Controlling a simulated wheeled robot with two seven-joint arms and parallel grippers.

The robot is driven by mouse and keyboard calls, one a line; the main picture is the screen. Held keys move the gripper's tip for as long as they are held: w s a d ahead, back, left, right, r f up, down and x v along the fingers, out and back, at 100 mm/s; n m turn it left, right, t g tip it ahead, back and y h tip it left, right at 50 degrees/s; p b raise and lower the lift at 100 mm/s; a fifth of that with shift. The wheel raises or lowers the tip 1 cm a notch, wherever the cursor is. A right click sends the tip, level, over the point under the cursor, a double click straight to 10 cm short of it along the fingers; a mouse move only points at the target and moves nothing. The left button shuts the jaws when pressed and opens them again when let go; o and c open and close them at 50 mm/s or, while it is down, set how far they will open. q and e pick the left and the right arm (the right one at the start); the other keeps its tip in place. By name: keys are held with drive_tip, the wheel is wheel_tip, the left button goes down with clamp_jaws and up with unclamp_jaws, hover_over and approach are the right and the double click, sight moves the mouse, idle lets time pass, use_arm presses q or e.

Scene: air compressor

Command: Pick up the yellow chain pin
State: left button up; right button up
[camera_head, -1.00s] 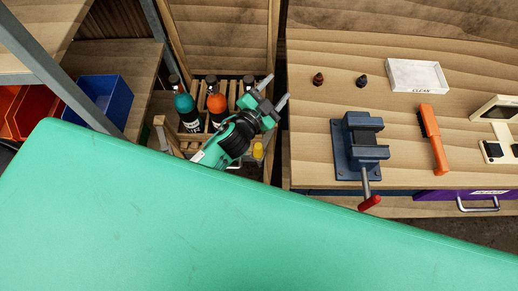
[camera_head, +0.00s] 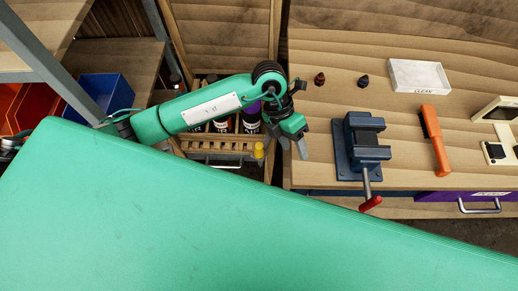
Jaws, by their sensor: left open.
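The yellow chain pin (camera_head: 259,150) is a small yellow piece at the right front corner of the wooden bottle crate (camera_head: 215,144). My left gripper (camera_head: 292,147) is open and empty, its fingers pointing down. It appears just to the right of the yellow piece, apart from it in the picture; its height above it is hard to tell. My left arm covers much of the crate and its bottles. My right gripper is not in view.
A blue vise (camera_head: 358,148) with a red-tipped handle stands on the workbench right of the gripper. A blue bin (camera_head: 104,95) sits on the left shelf.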

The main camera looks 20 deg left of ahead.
sight(258, 150)
use_arm(q)
drive_tip(key=w+a+t+y, duration=0.2)
drive_tip(key=w+a+y, duration=0.3)
drive_tip(key=a, duration=0.5)
drive_tip(key=shift+y, duration=0.6)
drive_tip(key=f, duration=0.3)
drive_tip(key=s+f+p, duration=0.1)
drive_tip(key=f, duration=0.2)
drive_tip(key=s+f+p, duration=0.1)
drive_tip(key=f, duration=0.1)
drive_tip(key=shift+s+a+f, duration=0.1)
drive_tip(key=shift+s+f, duration=0.15)
drive_tip(key=shift+f, duration=0.15)
drive_tip(key=shift+f+p, duration=0.2)
drive_tip(key=shift+p, duration=0.3)
wheel_tip(258, 150, down, 4)
drive_tip(key=shift+s+f+p, duration=0.1)
drive_tip(key=shift+s+p, duration=0.05)
drive_tip(key=shift+p, duration=0.95)
drive_tip(key=shift+f, duration=0.35)
drive_tip(key=shift+c, duration=0.4)
drive_tip(key=c, duration=1.1)
